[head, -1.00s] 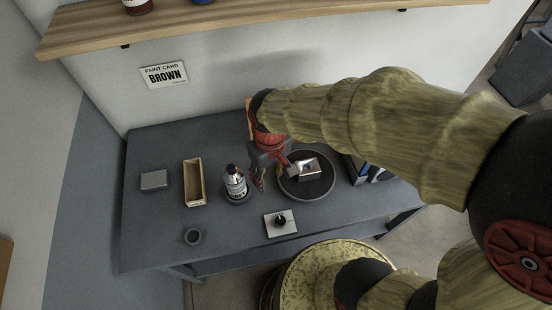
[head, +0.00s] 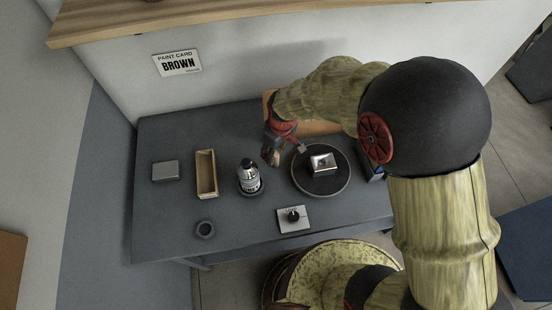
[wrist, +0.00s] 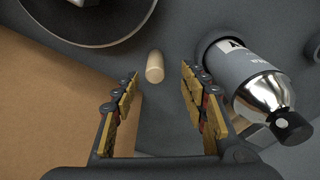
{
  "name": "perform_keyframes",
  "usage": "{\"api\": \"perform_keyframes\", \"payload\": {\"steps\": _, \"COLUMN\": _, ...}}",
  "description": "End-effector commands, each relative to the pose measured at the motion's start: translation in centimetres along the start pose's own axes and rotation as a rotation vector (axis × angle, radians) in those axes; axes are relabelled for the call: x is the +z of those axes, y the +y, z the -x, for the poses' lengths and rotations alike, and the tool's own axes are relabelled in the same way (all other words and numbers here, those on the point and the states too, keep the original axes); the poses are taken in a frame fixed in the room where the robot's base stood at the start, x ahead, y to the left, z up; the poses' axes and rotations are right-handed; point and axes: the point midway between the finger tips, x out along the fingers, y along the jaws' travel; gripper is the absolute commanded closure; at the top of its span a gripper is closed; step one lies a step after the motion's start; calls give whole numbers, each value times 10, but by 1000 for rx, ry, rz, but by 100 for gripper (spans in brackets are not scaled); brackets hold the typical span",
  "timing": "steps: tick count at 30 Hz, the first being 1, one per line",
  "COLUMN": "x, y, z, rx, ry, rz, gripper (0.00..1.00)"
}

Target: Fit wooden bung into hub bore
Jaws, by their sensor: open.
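The wooden bung (wrist: 154,67) is a small pale cylinder on the grey table, seen in the wrist view beyond and between my fingertips. I cannot tell whether it stands or lies. My gripper (wrist: 159,75) is open, with one finger on each side of the bung's line and nothing gripped. In the head view my gripper (head: 284,152) is over the back of the table, between the bottle and the round disc; the bung is not distinguishable there. A shiny metal block (head: 323,164) sits on the dark round disc (head: 335,185). I cannot make out a hub bore.
A silver-capped bottle (head: 249,178) stands close to my gripper, also in the wrist view (wrist: 245,75). A wooden board (head: 318,127) is behind. A wooden tray (head: 198,178), grey box (head: 165,171), small ring (head: 205,229) and knob plate (head: 294,219) are on the table (head: 165,215).

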Motion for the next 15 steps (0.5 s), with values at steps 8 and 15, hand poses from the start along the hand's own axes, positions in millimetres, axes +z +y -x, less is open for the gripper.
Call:
{"api": "perform_keyframes", "payload": {"steps": 8, "x": 0, "y": 3, "z": -25, "rx": -1, "ry": -2, "rz": -1, "gripper": 56}}
{"api": "perform_keyframes", "payload": {"steps": 15, "x": -3, "y": 8, "z": -59, "rx": -1, "ry": -2, "rz": -1, "gripper": 56}}
